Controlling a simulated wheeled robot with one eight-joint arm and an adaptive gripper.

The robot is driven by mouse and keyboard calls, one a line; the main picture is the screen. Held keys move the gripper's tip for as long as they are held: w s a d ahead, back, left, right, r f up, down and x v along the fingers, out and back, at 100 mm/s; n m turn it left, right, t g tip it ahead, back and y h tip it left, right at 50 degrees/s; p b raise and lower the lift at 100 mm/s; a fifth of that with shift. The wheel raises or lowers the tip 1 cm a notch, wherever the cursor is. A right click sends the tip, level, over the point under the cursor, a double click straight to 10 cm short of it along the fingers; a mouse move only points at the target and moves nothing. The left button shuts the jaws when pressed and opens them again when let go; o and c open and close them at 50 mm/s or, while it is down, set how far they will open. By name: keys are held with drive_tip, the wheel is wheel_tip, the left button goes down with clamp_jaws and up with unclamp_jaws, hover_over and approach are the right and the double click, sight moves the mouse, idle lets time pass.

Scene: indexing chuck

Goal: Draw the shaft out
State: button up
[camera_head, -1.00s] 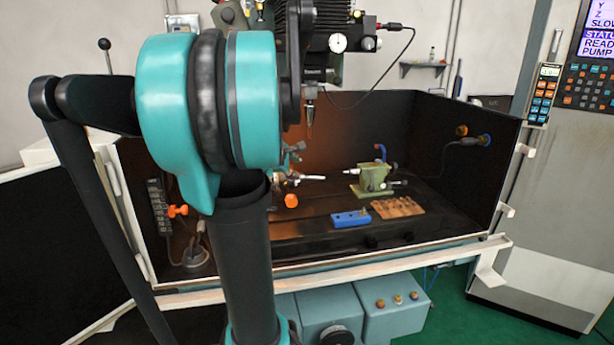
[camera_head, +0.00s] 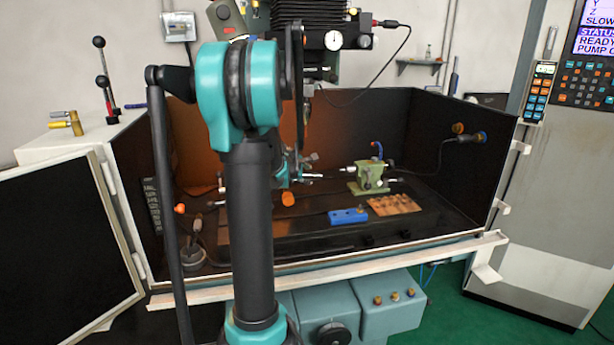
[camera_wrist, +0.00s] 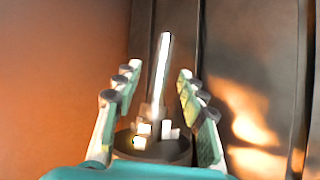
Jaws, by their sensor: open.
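The shaft (camera_wrist: 162,70) is a bright metal rod in the wrist view. It stands out of the round dark chuck (camera_wrist: 152,148), which has pale jaws around the shaft's base. My gripper (camera_wrist: 157,82) is open, with one finger on each side of the shaft and a visible gap to both. In the head view the shaft (camera_head: 312,176) points right, toward the green tailstock (camera_head: 368,178). My arm hides most of the chuck and my gripper there.
A blue block (camera_head: 348,216) and a brown wooden board (camera_head: 394,205) lie on the machine bed right of the chuck. The machine head (camera_head: 325,40) hangs above. Dark enclosure walls (camera_head: 420,130) stand at the back and sides. An orange knob (camera_head: 288,198) sits beside my arm.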

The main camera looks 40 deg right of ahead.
drive_tip(key=shift+d+f, duration=0.15)
clamp_jaws()
idle(0.4)
idle(0.4)
drive_tip(key=shift+w+r+n+h, duration=0.1)
drive_tip(key=shift+r+n+h, duration=0.35)
drive_tip(key=shift+h, duration=0.25)
drive_tip(key=shift+d, duration=0.1)
idle(0.5)
drive_tip(key=shift+s+d, duration=0.25)
